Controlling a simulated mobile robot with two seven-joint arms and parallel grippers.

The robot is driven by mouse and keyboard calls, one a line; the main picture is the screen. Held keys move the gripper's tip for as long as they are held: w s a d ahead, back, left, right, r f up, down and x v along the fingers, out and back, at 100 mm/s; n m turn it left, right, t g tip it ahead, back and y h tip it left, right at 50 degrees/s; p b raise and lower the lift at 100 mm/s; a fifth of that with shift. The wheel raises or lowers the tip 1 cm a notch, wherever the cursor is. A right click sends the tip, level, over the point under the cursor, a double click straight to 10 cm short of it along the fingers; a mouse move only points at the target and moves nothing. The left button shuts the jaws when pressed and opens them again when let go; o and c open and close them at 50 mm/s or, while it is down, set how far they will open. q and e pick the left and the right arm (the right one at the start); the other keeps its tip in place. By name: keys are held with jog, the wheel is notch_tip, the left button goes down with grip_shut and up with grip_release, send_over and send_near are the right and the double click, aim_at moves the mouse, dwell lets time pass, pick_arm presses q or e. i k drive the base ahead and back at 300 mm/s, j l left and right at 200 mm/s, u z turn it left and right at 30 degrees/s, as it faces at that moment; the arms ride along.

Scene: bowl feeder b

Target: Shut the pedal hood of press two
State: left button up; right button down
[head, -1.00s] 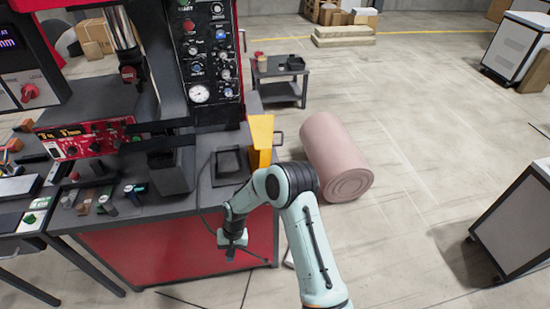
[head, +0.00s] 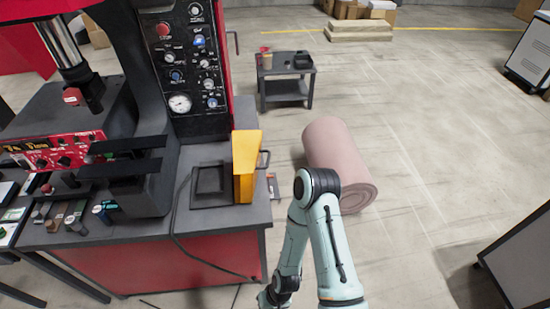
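The yellow pedal hood (head: 246,165) stands raised at the right end of the press bench, with a dark handle on its right side. To its left a flat black pedal base (head: 210,182) lies uncovered on the dark bench top, with a cable running from it down over the front edge. The hood is open. The arm at the bottom centre appears to be my right; its elbow is right of the bench and its forearm drops in front of the bench's right corner. Its wrist meets the bottom edge and the gripper is cut off. My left gripper is out of view.
The press (head: 185,70) with its gauge panel rises behind the bench at left. Small tools lie along the bench's front left. A pink roll (head: 335,155) lies on the floor right of the bench. A small dark table (head: 285,75) stands behind. Floor at right is mostly clear.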

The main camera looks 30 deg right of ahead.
aim_at(246, 146)
jog(key=i+l+z, duration=0.1)
jog(key=l, duration=0.3)
jog(key=i+l+z, duration=0.1)
jog(key=l, duration=0.3)
jog(key=i+l+z, duration=0.1)
jog(key=l, duration=0.3)
jog(key=i, duration=0.1)
